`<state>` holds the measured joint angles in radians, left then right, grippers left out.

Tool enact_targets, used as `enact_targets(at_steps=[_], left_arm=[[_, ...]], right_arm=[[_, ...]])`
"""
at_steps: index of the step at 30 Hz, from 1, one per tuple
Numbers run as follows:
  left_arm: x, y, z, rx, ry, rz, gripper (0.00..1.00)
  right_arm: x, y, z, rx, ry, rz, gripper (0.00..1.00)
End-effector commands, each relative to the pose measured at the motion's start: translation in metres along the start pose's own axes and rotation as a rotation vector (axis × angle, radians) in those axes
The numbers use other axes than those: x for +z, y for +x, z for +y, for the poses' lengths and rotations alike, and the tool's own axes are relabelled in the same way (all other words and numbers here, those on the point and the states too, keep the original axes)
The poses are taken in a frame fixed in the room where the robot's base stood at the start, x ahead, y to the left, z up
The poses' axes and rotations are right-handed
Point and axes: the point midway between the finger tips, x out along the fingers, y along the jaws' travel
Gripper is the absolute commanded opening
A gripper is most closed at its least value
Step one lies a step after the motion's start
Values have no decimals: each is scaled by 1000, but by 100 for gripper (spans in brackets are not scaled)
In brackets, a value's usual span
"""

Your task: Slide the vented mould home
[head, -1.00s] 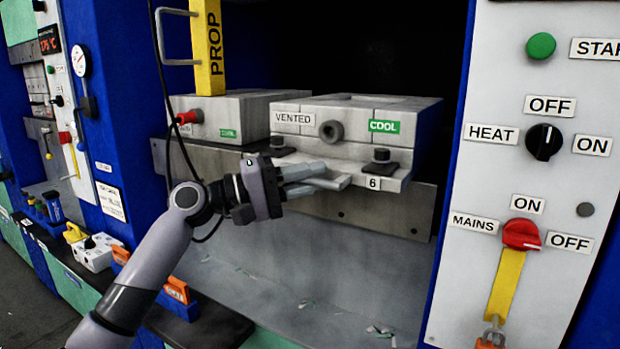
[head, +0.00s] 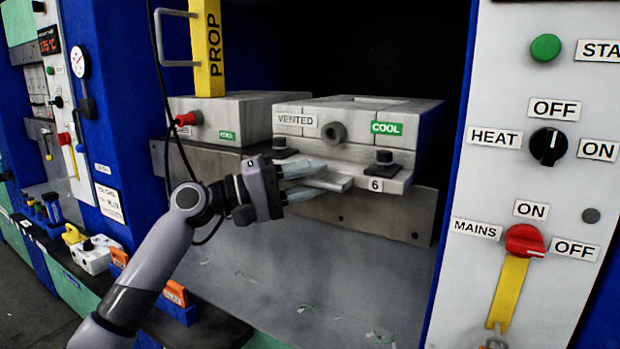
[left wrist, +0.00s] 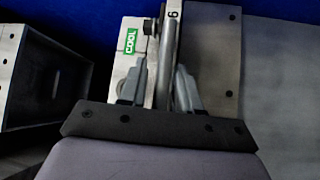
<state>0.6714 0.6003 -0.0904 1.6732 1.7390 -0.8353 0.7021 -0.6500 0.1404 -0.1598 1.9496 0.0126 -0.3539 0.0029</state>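The vented mould (head: 295,121) is a pale grey block with a VENTED label, a round dark port and a green COOL tag. It rests on a plate tagged 6 with black clamp bolts, and its front overhangs the steel ledge of the press. My left gripper (head: 322,176) is at the plate's front, its two fingers above and below a flat projecting tongue (head: 338,183). In the left wrist view the fingers (left wrist: 163,75) straddle the plate's edge, with a gap beside one finger. Contact with the other is unclear. My right gripper is out of view.
A second mould (head: 240,110) with a COOL tag stands directly left. A yellow PROP bar (head: 208,50) stands upright above it. The right panel carries a heat knob (head: 547,146) and red mains switch (head: 525,240). The press opening behind the vented mould is dark.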

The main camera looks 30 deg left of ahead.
Motion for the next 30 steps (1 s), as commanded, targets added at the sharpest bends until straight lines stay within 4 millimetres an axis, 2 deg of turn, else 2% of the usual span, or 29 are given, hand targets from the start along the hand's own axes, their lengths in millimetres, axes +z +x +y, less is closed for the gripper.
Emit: enact_targets(at_steps=[4, 12, 15, 20, 30], left_arm=[[-1, -11, -6, -8, -3, 4, 38], [1, -55, -3, -3, 2, 3, 38], [1, -66, -1, -2, 1, 2, 38], [2, -73, 1, 1, 2, 1, 38], [2, -73, 2, 2, 3, 0, 38]], right_arm=[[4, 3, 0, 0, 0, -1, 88], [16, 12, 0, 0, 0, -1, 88], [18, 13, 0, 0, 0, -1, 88], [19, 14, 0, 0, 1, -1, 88], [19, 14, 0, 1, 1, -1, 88]])
